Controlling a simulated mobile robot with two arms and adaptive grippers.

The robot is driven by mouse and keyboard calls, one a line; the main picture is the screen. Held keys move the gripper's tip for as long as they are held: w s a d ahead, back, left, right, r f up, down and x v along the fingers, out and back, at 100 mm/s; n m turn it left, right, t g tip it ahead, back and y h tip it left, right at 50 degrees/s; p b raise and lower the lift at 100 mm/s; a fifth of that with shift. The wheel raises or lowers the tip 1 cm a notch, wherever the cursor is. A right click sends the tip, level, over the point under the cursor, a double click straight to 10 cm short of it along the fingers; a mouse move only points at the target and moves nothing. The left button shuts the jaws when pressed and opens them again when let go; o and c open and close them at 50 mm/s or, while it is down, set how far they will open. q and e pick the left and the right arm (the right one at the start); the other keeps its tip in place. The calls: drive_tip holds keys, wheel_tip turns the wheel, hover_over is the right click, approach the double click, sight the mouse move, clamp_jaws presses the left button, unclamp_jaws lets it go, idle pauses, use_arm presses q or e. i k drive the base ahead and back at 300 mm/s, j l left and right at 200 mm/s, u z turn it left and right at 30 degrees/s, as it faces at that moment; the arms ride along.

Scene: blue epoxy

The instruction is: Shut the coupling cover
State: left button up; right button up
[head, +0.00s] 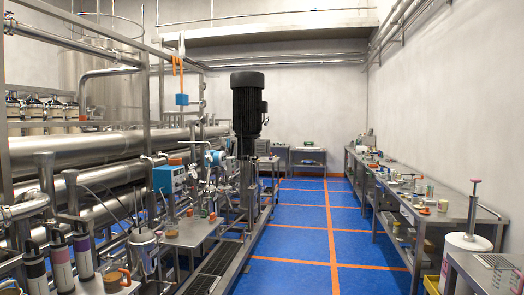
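A tall black vertical motor (248,103) stands on a pump frame left of the aisle. The coupling cover is not something I can pick out for certain; the part below the motor is narrow, dark and small, and I cannot tell whether a cover there is open or shut. Neither of my grippers is in view.
Blue floor (298,249) with orange lines runs clear down the middle. A long steel bench (456,216) with small items lines the right wall. A white cylinder (464,256) stands at the front right. Large steel pipes (70,151) and a cluttered side table (192,231) fill the left.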

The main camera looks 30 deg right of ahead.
sight(261, 146)
drive_tip(key=i+l+z, duration=0.45)
drive_tip(key=i, duration=0.15)
drive_tip(key=i+l+z, duration=0.35)
drive_tip(key=i, duration=0.5)
drive_tip(key=i+z, duration=0.35)
drive_tip(key=i, duration=3.15)
